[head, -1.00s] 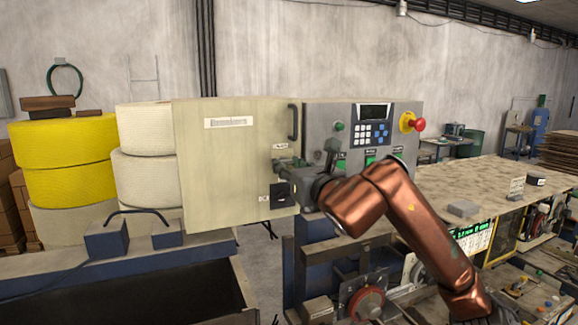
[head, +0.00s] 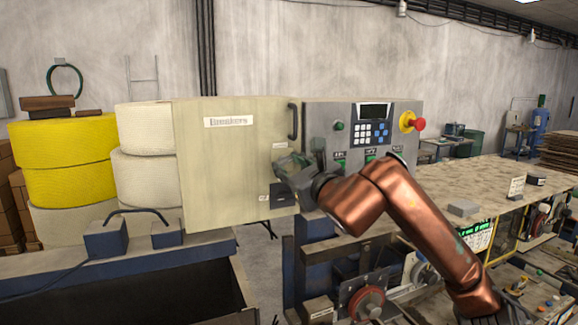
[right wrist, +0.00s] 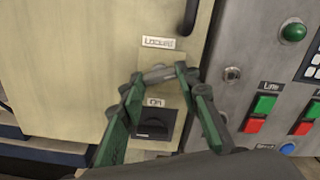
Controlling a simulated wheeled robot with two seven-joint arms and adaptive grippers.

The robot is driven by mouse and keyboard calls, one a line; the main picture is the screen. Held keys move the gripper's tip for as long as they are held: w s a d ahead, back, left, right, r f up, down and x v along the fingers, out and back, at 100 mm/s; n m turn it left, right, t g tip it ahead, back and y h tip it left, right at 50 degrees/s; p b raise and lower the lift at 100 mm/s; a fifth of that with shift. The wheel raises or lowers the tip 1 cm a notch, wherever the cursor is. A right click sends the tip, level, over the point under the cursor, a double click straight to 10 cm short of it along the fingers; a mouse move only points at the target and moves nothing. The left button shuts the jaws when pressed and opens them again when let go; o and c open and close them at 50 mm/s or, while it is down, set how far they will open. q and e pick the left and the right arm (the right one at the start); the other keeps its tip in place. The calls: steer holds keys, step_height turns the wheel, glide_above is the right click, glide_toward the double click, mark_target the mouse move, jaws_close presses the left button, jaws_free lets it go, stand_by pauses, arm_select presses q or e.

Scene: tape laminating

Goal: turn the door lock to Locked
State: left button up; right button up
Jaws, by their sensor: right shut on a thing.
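The beige cabinet door (head: 215,165) bears a "Breakers" plate and stands left of the grey control panel. In the right wrist view, the door lock (right wrist: 158,75) is a small grey bar, lying nearly crosswise with a slight tilt, below a label (right wrist: 158,42) that seems to read "Locked". My right gripper (head: 285,165) is at the door's right side. In the right wrist view, its green fingers (right wrist: 157,79) are shut on the lock, one at each end. The fingers partly hide the lock, and in the head view the gripper covers it. My left gripper is not in view.
A black switch (right wrist: 155,125) labelled "On" sits just below the lock. A dark door handle (head: 293,122) is above it. The control panel (head: 322,120) to the right has buttons, a keypad (head: 371,133) and a red emergency stop (head: 417,124). Yellow rolls (head: 65,160) stand far left.

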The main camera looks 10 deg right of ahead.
steer(key=n, duration=0.6)
steer(key=shift+r+n, duration=0.1)
steer(key=shift+n, duration=0.2)
steer(key=n+p, duration=0.1)
steer(key=n, duration=0.2)
steer(key=shift+n+p, duration=0.35)
steer(key=shift+n, duration=1.75)
steer(key=o, duration=1.2)
steer(key=shift+c, duration=0.2)
